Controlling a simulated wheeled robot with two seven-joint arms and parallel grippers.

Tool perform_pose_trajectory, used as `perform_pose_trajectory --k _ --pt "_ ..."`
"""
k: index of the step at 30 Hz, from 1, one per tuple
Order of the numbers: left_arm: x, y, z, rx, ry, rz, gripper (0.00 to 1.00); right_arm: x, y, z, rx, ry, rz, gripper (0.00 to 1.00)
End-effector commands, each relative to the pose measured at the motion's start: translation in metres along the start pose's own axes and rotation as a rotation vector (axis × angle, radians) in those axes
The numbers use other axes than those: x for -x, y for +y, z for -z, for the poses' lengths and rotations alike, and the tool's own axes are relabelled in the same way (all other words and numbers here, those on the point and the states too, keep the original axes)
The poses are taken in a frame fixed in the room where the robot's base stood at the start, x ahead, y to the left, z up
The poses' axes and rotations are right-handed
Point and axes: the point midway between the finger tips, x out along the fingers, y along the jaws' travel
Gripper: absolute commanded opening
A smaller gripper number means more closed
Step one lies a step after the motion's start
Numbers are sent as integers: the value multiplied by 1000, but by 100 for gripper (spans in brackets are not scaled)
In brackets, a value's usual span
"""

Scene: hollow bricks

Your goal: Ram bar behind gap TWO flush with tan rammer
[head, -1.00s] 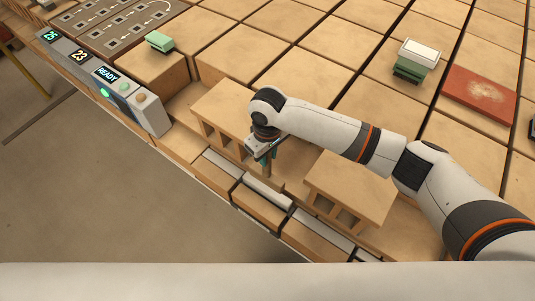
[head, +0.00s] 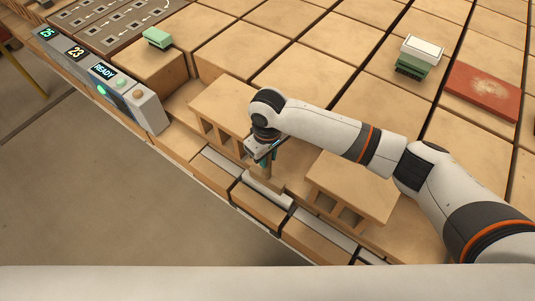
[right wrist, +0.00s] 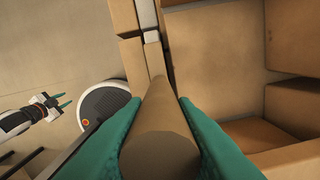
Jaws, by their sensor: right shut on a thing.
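My right gripper (head: 262,150) is shut on the tan rammer (head: 268,172), between the two hollow bricks at the bench's front edge. In the right wrist view the rammer (right wrist: 160,125) sits between the teal fingers (right wrist: 160,145), its far end at a pale bar (right wrist: 152,55); whether they touch is unclear. In the head view a pale bar (head: 265,194) lies just in front of the rammer. I see no label TWO, and cannot tell how flush the bar is. My left gripper (right wrist: 56,102) shows in the right wrist view, open and empty.
Hollow bricks stand left (head: 235,105) and right (head: 352,187) of the right gripper. A console (head: 125,95) reading READY stands at the left. Open floor lies beyond the front edge.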

Motion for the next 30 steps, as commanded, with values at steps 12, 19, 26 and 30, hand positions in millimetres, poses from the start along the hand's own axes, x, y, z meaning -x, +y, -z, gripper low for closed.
perform_pose_trajectory --k 12,19,26,30 --pt "-11 -1 1 0 1 1 35 -27 0 0 0 0 -1 6" --pt "-15 -1 2 0 1 1 35 -39 0 0 0 -1 -1 6" --pt "-13 -1 2 0 2 1 35 -37 0 0 0 -1 -1 6" --pt "-6 -1 1 1 2 1 35 -31 0 0 0 -1 -1 6"
